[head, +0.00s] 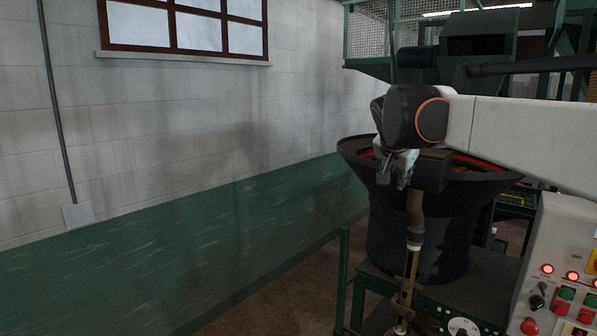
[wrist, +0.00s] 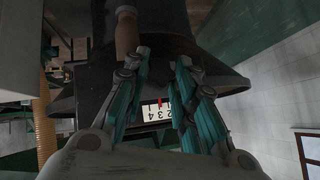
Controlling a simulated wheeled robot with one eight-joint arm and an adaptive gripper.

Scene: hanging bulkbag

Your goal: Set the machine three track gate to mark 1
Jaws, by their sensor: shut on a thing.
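The brown handle (head: 415,203) stands upright on a metal collar and a brass-coloured rod in front of the dark bowl. In the wrist view the handle (wrist: 126,32) shows by the left fingertip, and the teal fingers of my gripper (wrist: 163,60) stand apart. Between them is a white number scale (wrist: 152,113) with a red pointer (wrist: 160,102) near its upper edge. The exact mark is too small to tell.
The dark bowl (head: 415,240) stands on a green machine table right behind the handle. A control panel (head: 560,270) with lit buttons is at the right. A white and green wall (head: 180,190) runs along the left, with open floor before it.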

